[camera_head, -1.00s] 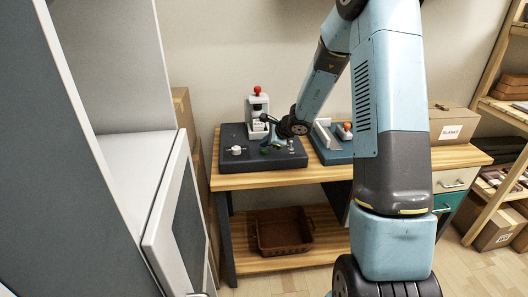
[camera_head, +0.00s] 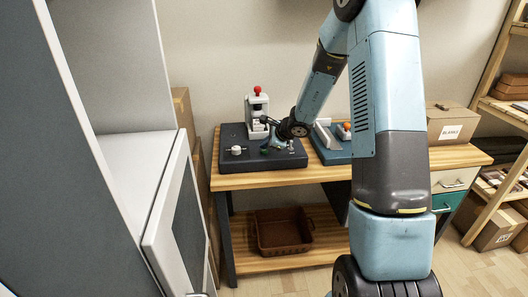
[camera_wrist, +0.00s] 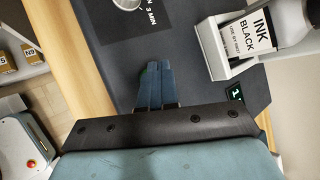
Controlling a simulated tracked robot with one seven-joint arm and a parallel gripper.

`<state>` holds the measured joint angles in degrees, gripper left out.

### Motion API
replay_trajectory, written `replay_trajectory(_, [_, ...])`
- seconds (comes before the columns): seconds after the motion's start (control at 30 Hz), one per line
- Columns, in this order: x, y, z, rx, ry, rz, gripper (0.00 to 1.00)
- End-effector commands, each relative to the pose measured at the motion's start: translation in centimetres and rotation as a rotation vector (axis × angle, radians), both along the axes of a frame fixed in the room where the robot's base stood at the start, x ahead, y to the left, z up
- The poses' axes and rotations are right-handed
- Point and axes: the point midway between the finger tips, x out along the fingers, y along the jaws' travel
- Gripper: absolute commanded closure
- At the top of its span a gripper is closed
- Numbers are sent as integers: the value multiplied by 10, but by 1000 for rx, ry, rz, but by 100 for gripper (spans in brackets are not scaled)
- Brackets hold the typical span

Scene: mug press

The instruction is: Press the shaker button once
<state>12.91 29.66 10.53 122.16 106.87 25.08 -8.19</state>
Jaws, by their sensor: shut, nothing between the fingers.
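A dark console (camera_head: 232,132) lies on the wooden bench, and it fills the middle of the wrist view (camera_wrist: 195,98). My gripper (camera_wrist: 157,68) is shut and empty, its fingertips over the console face. A small green spot (camera_wrist: 143,72) shows at the left edge of the fingertips; the fingers hide the rest, so I cannot tell whether it is the shaker button or whether they touch it. In the head view my gripper (camera_head: 267,147) is low over the console's right half.
A white press (camera_head: 257,112) with a red ball on top stands at the console's back. A white knob (camera_head: 236,150) sits on the left, near a "3 MIN" label. A bottle labelled "INK BLACK" (camera_wrist: 250,36) is close right of my fingers. A blue unit (camera_head: 333,153) stands right of the console.

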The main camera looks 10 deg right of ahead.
Motion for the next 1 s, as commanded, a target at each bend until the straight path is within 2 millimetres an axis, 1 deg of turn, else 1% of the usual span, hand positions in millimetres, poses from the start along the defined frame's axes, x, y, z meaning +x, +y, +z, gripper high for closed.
replay_trajectory(1.0, [0, 0, -10, 1, 1, 0, 100])
